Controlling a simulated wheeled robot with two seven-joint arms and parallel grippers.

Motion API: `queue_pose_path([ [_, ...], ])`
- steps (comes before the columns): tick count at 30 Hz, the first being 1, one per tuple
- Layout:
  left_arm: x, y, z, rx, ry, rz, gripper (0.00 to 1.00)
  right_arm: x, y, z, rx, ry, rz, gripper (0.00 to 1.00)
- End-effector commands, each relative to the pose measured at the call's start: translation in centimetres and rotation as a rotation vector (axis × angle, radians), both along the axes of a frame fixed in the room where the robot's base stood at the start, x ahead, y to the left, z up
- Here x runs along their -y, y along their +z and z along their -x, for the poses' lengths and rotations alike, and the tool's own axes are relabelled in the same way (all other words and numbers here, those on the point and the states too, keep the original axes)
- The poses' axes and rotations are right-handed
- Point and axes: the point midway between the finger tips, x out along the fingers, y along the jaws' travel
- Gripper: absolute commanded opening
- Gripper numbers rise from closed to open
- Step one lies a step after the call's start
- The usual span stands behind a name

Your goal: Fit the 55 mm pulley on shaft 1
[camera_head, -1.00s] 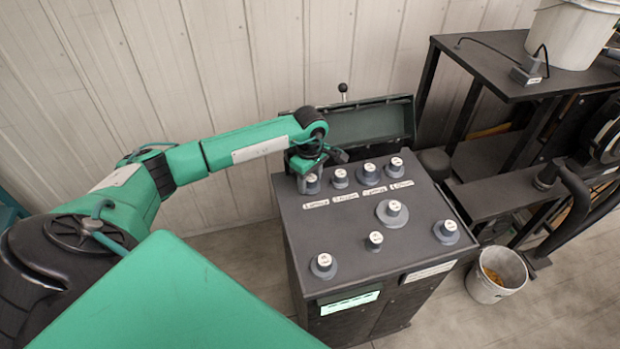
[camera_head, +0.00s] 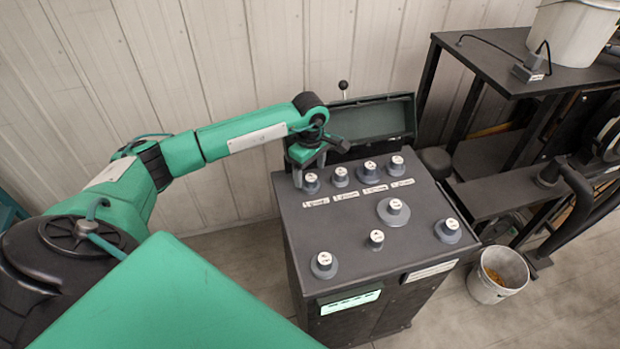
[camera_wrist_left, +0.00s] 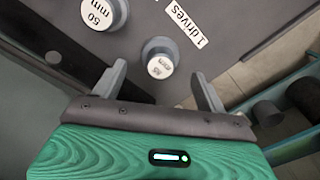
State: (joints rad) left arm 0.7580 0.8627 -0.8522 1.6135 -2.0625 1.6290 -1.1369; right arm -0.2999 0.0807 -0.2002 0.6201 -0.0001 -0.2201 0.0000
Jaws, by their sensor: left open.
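A grey pulley (camera_head: 311,184) with a white cap sits upright at the back left corner of the dark cabinet top, behind the label of position 1. In the left wrist view its cap (camera_wrist_left: 160,64) seems to read 55 mm, though the print is small. My left gripper (camera_head: 309,167) is open just above and behind this pulley. In the left wrist view its two fingers (camera_wrist_left: 159,80) stand apart on either side, with nothing between them clearly gripped. Any shaft under the pulley is hidden. My right gripper is not in view.
Further capped pulleys stand along the back row, such as one (camera_head: 340,176) beside it. Several more stand in front, including a wide one (camera_head: 393,211). An open lid (camera_head: 370,122) rises behind the cabinet (camera_head: 350,225). A bucket (camera_head: 497,275) stands right.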

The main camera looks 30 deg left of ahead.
Motion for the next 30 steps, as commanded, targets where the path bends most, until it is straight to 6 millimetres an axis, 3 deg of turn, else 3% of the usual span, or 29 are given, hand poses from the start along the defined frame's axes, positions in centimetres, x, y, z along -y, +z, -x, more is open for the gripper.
queue_pose_path([
  [6,0.0,5.1,-0.1,0.006,-0.001,0.001,0.74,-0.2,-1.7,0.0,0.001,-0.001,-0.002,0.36],
  [13,0.0,9.0,-0.1,0.002,0.000,0.000,0.74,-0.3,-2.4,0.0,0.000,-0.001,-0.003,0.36],
  [18,0.0,10.3,0.0,0.001,0.000,0.000,0.74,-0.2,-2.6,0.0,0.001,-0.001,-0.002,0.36],
  [30,0.0,10.4,0.0,0.000,0.000,0.001,0.74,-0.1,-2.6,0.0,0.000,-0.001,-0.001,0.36],
])
